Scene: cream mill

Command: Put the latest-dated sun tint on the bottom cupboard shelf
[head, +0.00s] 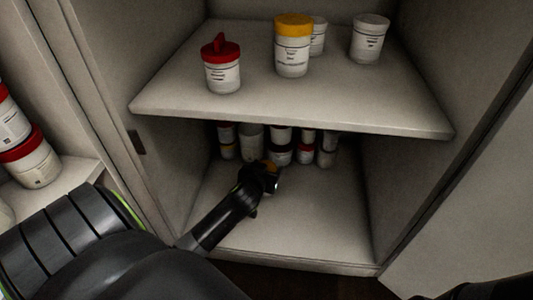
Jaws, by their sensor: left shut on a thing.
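My left gripper (262,177) reaches into the lower compartment of the open cupboard, low over the bottom shelf (305,220). It is shut on a small container, mostly hidden by the gripper; a bit of orange (270,167) and a pale sliver show. I cannot tell whether it touches the shelf, and no label or date on it is readable. Several small jars (305,147), some with red or dark lids, stand in stacks at the back of the bottom shelf. My right gripper is not in view.
The upper shelf (290,108) overhangs the arm. It holds a red-lidded jar (222,68), a yellow-lidded jar (292,48) and two white-lidded jars (369,42). More red-lidded jars (32,165) stand at left. The bottom shelf's front and right are clear.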

